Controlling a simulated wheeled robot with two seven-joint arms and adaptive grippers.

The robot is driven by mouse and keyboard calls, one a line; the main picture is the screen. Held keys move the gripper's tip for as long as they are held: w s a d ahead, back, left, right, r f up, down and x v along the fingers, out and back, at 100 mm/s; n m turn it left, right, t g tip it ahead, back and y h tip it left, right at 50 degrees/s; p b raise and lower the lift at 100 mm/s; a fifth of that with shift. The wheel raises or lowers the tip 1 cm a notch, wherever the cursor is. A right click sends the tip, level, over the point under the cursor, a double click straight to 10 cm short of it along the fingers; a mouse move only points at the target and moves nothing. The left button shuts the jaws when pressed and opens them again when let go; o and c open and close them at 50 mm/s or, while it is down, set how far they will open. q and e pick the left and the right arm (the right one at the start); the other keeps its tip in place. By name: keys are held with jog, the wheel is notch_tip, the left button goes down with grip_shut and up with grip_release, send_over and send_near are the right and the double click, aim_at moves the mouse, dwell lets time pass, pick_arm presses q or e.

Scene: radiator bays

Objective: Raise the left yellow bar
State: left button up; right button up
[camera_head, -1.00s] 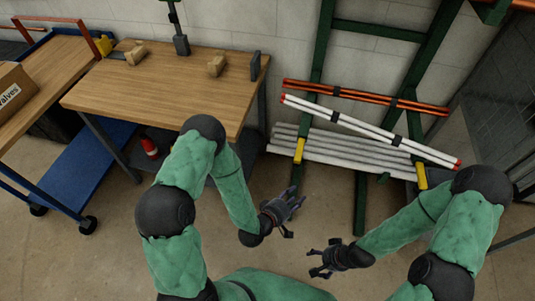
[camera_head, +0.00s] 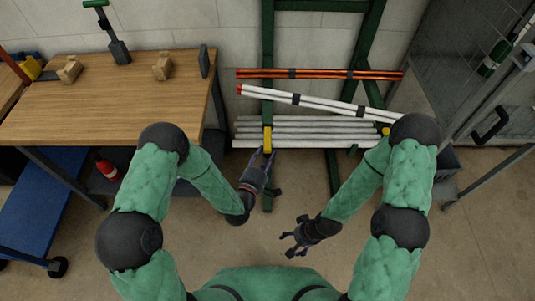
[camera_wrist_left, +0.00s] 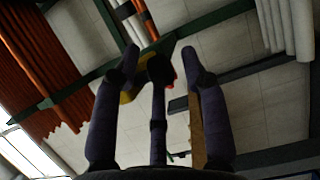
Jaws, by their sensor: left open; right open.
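The left yellow bar (camera_head: 267,139) stands upright on the left green post of the rack, in front of the grey-white pipes. My left gripper (camera_head: 264,154) is just below it in the head view, open and empty. I cannot tell whether its fingertips touch the bar. In the left wrist view, the spread dark fingers (camera_wrist_left: 161,55) partly cover a yellow piece (camera_wrist_left: 127,97). The right yellow bar (camera_head: 386,131) is mostly hidden by my right arm. My right gripper (camera_head: 288,240) is open and empty, low over the floor.
Orange pipes (camera_head: 330,75) lie across the rack above a slanted pair of white pipes (camera_head: 310,103). A wooden workbench (camera_head: 110,105) stands at left, with a blue cart (camera_head: 45,215) beside it. A mesh cage (camera_head: 470,70) is at right. The middle floor is clear.

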pick_arm(q)
jog(key=shift+x, duration=0.8)
grip_shut()
